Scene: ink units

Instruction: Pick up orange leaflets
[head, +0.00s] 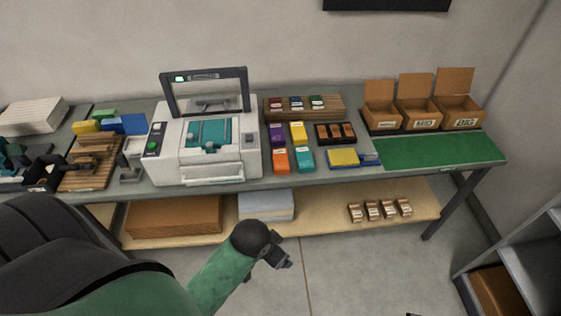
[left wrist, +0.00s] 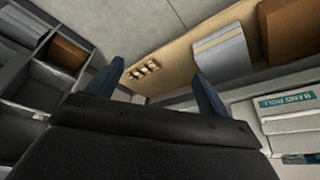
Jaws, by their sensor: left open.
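My left gripper (head: 283,254) is in front of the table, over the floor near the lower shelf. In the left wrist view its two fingers (left wrist: 158,74) stand apart with nothing between them. No item is plainly identifiable as leaflets. An orange block (head: 281,161) lies on the table right of the printer, beside purple, yellow and teal ones. A flat orange-brown stack (head: 175,216) lies on the lower shelf, left of a grey-blue stack (head: 266,205). The left wrist view also shows the orange-brown stack (left wrist: 288,35). My right gripper is not in view.
The white printer (head: 205,140) stands on the table (head: 400,175). Open cardboard boxes (head: 418,113) stand at the back right behind a green mat (head: 440,150). Small brown boxes (head: 380,210) sit on the lower shelf (head: 325,214). A grey shelf unit (head: 530,250) stands at right.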

